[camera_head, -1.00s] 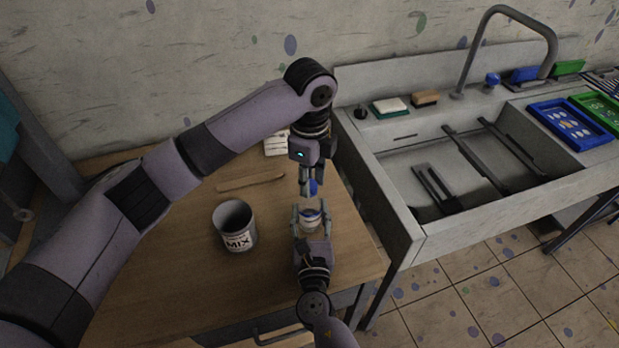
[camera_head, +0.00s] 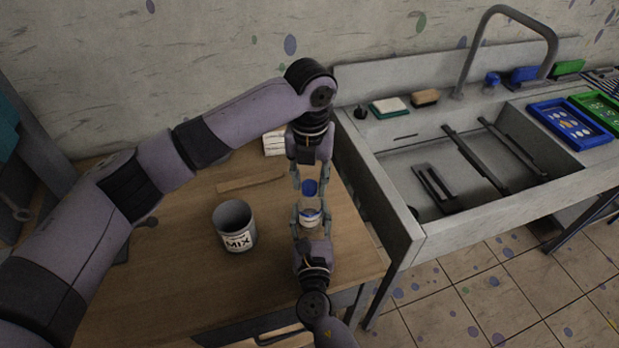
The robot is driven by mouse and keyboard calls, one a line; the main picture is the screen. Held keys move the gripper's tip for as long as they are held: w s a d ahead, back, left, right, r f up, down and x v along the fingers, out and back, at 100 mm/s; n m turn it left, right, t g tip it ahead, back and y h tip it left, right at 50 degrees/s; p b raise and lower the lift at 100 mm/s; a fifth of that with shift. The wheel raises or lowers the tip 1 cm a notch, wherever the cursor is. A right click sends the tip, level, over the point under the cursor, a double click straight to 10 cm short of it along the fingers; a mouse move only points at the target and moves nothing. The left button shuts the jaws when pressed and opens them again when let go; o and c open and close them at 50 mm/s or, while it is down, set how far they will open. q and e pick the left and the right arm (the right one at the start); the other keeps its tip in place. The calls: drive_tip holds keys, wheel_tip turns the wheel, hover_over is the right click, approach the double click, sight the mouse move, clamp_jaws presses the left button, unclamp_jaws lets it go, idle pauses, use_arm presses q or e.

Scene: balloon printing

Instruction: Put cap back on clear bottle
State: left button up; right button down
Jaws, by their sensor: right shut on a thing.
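The clear bottle (camera_head: 310,217) stands upright over the right part of the wooden table. My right gripper (camera_head: 310,222) comes from the front and is shut on the bottle's sides. The blue cap (camera_head: 310,188) is at the bottle's top end. I cannot tell whether it is seated on the neck. My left gripper (camera_head: 310,183) points down from above, its two fingers on either side of the cap. The fingers look spread, with a narrow gap to the cap.
A grey MIX cup (camera_head: 238,240) stands left of the bottle on the wooden table (camera_head: 180,270). A wooden stick (camera_head: 250,183) and a white labelled item (camera_head: 274,143) lie behind. A sink (camera_head: 440,190) with a tap adjoins on the right.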

use_arm(q)
drive_tip(key=o, duration=0.3)
wheel_tip(320, 180, up, 12)
idle(0.7)
use_arm(e)
drive_tip(key=c, duration=0.8)
unclamp_jaws()
